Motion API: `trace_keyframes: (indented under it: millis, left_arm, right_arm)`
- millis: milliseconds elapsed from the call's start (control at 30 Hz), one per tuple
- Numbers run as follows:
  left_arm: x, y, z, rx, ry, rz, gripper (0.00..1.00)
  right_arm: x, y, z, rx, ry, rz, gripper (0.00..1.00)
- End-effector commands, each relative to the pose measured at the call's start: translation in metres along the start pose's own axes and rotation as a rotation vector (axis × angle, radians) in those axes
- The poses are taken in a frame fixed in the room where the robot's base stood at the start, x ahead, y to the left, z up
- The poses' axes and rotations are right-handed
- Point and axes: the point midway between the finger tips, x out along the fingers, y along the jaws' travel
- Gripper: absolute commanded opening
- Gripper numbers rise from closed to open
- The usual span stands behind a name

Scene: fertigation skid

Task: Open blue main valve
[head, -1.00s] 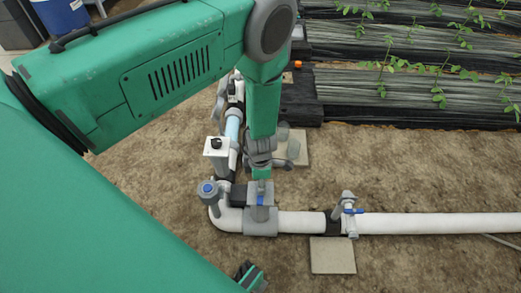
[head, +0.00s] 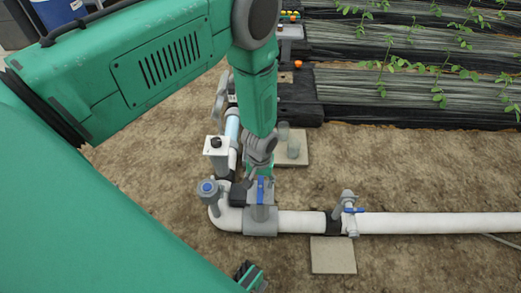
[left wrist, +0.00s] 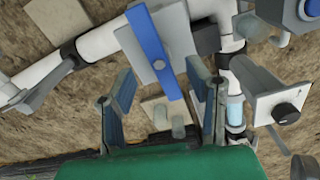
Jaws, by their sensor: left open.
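The blue main valve handle (head: 261,189) is a flat blue lever on a grey valve body (head: 261,221) at the left end of the white pipe. It lies crosswise to the pipe running right. My left gripper (head: 258,168) is just behind the handle's far end, partly hidden by its own arm in the head view. In the left wrist view, the blue handle (left wrist: 152,50) reaches with its near end between the two open, apart fingers of my left gripper (left wrist: 163,78). Neither finger appears to touch it. My right gripper is not visible.
Bare soil lies in front.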

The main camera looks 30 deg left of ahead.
Motion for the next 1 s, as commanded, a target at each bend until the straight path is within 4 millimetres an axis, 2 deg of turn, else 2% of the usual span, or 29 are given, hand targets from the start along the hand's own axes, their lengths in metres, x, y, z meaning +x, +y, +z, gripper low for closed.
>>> trace_keyframes:
  millis: [200, 600, 1000]
  left_arm:
    - [-0.001, 0.0, 0.0, -0.155, 0.001, 0.001, 0.45]
    - [0.001, 0.0, 0.0, -0.173, 0.0, 0.001, 0.45]
    - [0.031, 0.0, 0.0, -0.173, 0.0, 0.001, 0.45]
  right_arm:
    - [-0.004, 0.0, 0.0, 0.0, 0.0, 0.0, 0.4]
    - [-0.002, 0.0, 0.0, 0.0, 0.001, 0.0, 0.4]
    - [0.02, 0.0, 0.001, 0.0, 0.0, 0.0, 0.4]
